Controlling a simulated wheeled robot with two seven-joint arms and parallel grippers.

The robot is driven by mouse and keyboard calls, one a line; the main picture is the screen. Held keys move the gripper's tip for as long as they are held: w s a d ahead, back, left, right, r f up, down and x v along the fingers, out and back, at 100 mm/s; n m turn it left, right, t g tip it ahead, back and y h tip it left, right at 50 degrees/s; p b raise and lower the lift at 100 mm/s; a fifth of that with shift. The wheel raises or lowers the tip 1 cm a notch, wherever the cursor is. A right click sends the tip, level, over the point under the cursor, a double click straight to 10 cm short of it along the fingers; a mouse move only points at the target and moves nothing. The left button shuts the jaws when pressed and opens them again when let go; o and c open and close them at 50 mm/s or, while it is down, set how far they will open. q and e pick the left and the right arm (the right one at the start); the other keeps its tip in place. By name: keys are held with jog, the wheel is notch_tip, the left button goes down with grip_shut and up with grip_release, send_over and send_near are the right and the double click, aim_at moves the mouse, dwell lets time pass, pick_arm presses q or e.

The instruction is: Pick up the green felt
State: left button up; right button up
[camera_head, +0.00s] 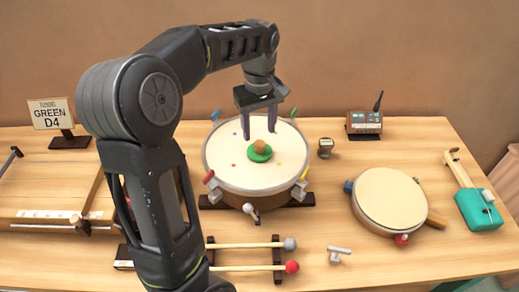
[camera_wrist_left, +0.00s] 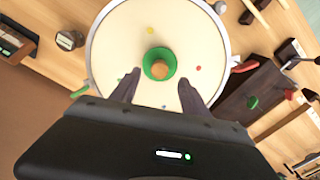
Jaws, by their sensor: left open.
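The green felt (camera_head: 259,152) is a small round green disc with a tan knob on top. It rests on the white head of the large drum (camera_head: 228,170) near the middle of the table. My left gripper (camera_head: 259,135) is open and empty, fingers pointing down just above the felt. In the left wrist view the felt (camera_wrist_left: 158,63) lies ahead of the two open fingertips (camera_wrist_left: 159,90), roughly centred between them and not touched by either. My right gripper is in neither view.
A smaller frame drum (camera_head: 391,199) lies to the right. Two mallets (camera_head: 250,267) rest on a rack at the front. A sign reading "GREEN D4" (camera_head: 52,114) stands at back left. Coloured clamps (camera_head: 294,113) and small dots ring the large drum. A radio-like box (camera_head: 365,122) stands behind.

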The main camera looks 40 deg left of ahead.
aim_at(260, 143)
pick_arm(q)
jog(key=shift+d+f+p, duration=0.1)
jog(key=shift+f+p, duration=0.3)
jog(key=shift+f, duration=2.2)
grip_shut()
